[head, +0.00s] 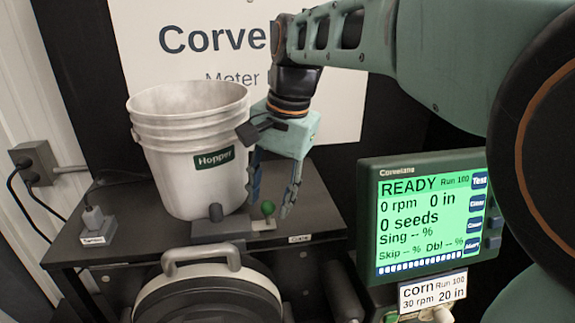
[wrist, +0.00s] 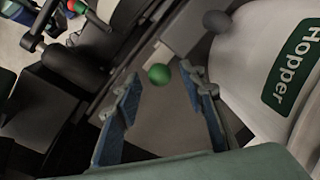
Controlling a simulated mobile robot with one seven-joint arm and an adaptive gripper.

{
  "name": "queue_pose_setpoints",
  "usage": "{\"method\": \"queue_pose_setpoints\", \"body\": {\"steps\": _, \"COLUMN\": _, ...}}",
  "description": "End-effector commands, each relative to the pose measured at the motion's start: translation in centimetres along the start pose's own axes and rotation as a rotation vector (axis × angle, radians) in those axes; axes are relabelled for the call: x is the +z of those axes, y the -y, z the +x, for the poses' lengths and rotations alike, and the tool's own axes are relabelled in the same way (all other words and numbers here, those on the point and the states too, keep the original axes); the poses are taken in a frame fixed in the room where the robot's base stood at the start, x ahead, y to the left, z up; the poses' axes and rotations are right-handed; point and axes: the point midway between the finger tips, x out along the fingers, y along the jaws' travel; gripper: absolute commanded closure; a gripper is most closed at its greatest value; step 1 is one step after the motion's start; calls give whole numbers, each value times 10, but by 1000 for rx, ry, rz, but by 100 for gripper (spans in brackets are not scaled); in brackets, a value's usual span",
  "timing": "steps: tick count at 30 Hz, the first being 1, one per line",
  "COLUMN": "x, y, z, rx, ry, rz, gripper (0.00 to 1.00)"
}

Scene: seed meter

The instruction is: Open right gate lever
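A small lever with a round green knob (head: 267,207) stands at the front right of the white hopper bucket (head: 190,160), on the dark bench. The green knob also shows in the wrist view (wrist: 159,75), where it lies between the fingertips. My gripper (head: 271,207) is open, pointing down beside the hopper, with its fingers (wrist: 161,75) on either side of the knob. I cannot tell whether either finger touches it. A dark grey knob (head: 215,212) sits left of the green one; it shows in the wrist view too (wrist: 217,21).
The hopper wall is close on the left of my gripper. A round meter housing with a grey handle (head: 200,258) stands in front of the bench (head: 120,215). A monitor (head: 425,220) reading READY stands at the right. A grey plug box (head: 97,224) is at the bench's left.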

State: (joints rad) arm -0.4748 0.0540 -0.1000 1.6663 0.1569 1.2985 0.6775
Motion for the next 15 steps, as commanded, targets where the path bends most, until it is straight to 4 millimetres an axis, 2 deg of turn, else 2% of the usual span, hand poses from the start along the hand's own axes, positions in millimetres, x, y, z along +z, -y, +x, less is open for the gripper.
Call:
{"method": "queue_pose_setpoints", "body": {"steps": 3, "x": 0, "y": 0, "z": 16, "rx": 1, "ry": 2, "rz": 0, "gripper": 63}}
{"method": "queue_pose_setpoints", "body": {"steps": 6, "x": 0, "y": 0, "z": 22, "rx": 1, "ry": 1, "rz": 0, "gripper": 63}}
{"method": "queue_pose_setpoints", "body": {"steps": 15, "x": 0, "y": 0, "z": 26, "rx": -1, "ry": 0, "rz": 0, "gripper": 63}}
